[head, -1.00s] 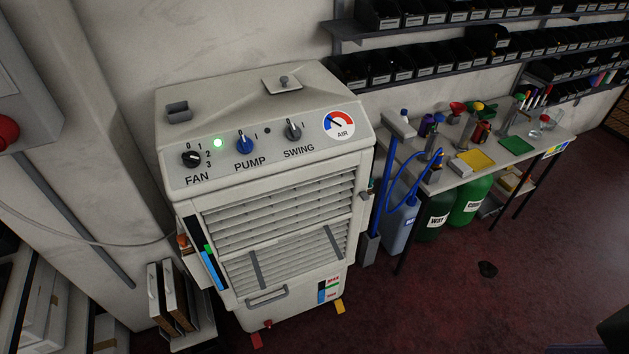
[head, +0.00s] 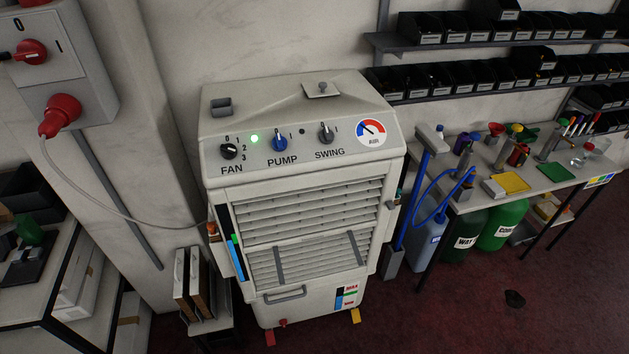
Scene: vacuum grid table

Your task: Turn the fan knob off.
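The black fan knob (head: 229,151) is at the left end of the sloped control panel on a beige air cooler (head: 212,175). Marks 0, 1, 2 and 3 are set around it, and its exact setting is too small to tell. A green light (head: 255,139) is lit at its upper right. The blue pump knob (head: 279,143) and the grey swing knob (head: 326,134) are further right on the same panel. Neither of my grippers shows in the head view.
A wall box with a red switch (head: 32,52) and red plug (head: 60,115) is at upper left, its cable hanging towards the cooler. A bench (head: 470,197) with bottles stands right of the cooler. Shelves of black bins (head: 450,75) are above. Dark red floor (head: 440,320) is open at front right.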

